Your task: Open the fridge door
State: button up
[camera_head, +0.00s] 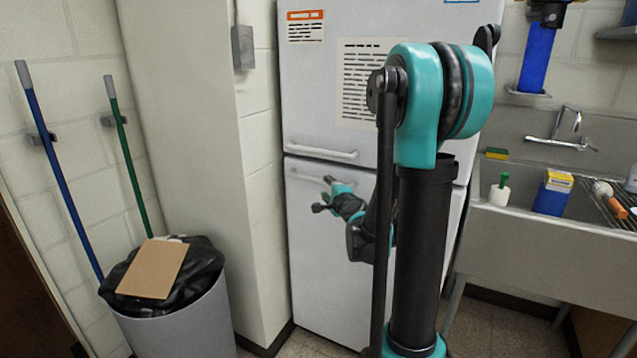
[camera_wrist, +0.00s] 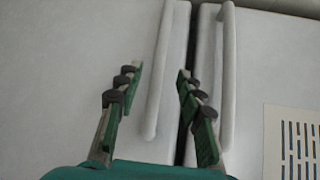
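The white fridge has an upper door (camera_head: 335,75) and a lower door (camera_head: 310,255), and both look shut. The upper door has a white bar handle (camera_head: 320,152), which also shows at the right in the wrist view (camera_wrist: 228,75). The lower door's handle (camera_wrist: 158,75) appears between the fingers of my gripper (camera_wrist: 159,70). My gripper is open, with one finger on each side of that handle; contact is not clear. In the head view my gripper (camera_head: 327,192) is at the top of the lower door, and my arm hides part of the fridge.
A grey bin (camera_head: 185,325) with a black bag and cardboard stands at the left, near two poles on the wall. A wall corner (camera_head: 262,200) juts out left of the fridge. A metal sink (camera_head: 540,240) stands at the right.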

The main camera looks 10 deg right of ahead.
aim_at(320, 182)
jog(key=x, duration=0.8)
jog(key=shift+w+f, duration=0.1)
jog(key=shift+w, duration=0.3)
grip_shut()
